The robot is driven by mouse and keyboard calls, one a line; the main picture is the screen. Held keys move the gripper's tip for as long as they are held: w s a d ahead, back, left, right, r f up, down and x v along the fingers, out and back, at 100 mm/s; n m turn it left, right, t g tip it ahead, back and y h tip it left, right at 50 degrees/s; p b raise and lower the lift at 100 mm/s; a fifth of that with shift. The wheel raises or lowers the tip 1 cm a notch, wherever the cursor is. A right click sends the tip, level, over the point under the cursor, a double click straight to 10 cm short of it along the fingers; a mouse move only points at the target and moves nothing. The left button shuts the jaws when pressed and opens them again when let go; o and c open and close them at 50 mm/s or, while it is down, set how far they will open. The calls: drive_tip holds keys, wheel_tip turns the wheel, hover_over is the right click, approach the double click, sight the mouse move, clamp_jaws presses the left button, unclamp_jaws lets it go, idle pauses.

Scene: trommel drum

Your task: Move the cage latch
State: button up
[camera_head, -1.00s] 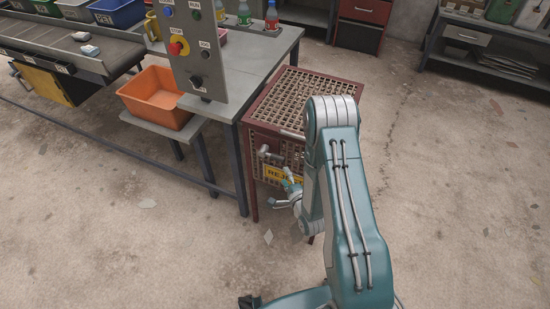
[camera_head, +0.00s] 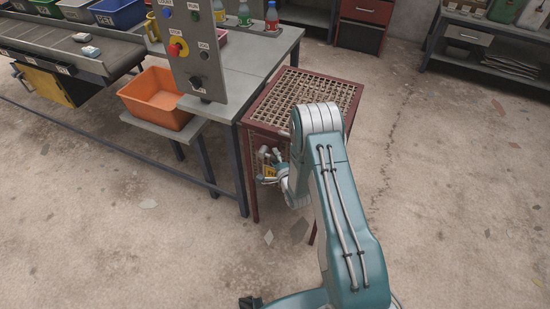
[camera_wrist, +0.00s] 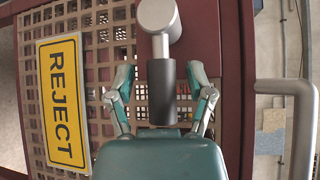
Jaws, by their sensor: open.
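The cage (camera_head: 312,95) is a red-framed box with a tan lattice, beside the grey table. Its latch (camera_wrist: 162,98) shows in the wrist view as a grey metal knob and shaft with a dark cylindrical grip. My gripper (camera_wrist: 159,76) is open, with one finger on each side of the dark grip. Both fingers appear apart from it. The grip's near end meets the edge of my gripper's body in the picture, so I cannot tell whether they touch. In the head view, my gripper (camera_head: 268,167) is at the cage's front, partly hidden by my arm.
A yellow REJECT sign (camera_wrist: 62,98) is on the cage front, left of the latch. A grey bar handle (camera_wrist: 298,90) stands out on the right. An orange bin (camera_head: 156,97) and a control panel (camera_head: 195,50) are left of the cage. The floor on the right is clear.

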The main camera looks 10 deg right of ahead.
drive_tip(key=shift+c, duration=0.3)
clamp_jaws()
